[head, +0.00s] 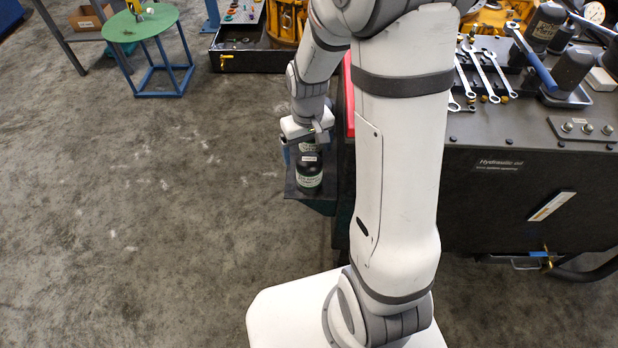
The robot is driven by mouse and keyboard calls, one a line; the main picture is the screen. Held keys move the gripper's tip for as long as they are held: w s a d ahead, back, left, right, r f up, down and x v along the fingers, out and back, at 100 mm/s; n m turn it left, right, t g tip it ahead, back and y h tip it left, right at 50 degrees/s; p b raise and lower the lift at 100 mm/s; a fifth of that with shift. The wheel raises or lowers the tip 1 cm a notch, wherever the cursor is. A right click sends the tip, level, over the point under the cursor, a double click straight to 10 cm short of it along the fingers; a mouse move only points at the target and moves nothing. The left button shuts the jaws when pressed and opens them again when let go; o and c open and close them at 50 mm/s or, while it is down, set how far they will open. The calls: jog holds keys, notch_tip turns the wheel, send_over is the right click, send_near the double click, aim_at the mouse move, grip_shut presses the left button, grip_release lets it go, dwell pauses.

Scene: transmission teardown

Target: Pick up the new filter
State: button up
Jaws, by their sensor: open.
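A black cylindrical filter (309,178) with a pale, green-edged label stands upright on a small dark shelf (316,206) at the side of the black bench. Its label is too small to read. My gripper (308,143) is directly above and slightly behind it in the picture, pointing down and open. Another dark part with a white label shows between the gripper and the filter; I cannot tell if it is a second filter. The fingertips are partly hidden, and I cannot tell whether they touch anything.
The black bench (500,200) at right carries wrenches (482,72), a blue-handled tool (532,60) and dark cylinders (568,72). A green round stool (140,22) stands at upper left. A black tray (250,60) lies at the back. The floor at left is clear.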

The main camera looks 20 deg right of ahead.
aim_at(309, 168)
jog(key=f, duration=0.2)
jog(key=f+b, duration=0.1)
jog(key=f, duration=0.4)
jog(key=shift+s+d+f, duration=0.15)
jog(key=shift+s+f, duration=0.05)
jog(key=shift+s, duration=0.05)
jog(key=c, duration=1.4)
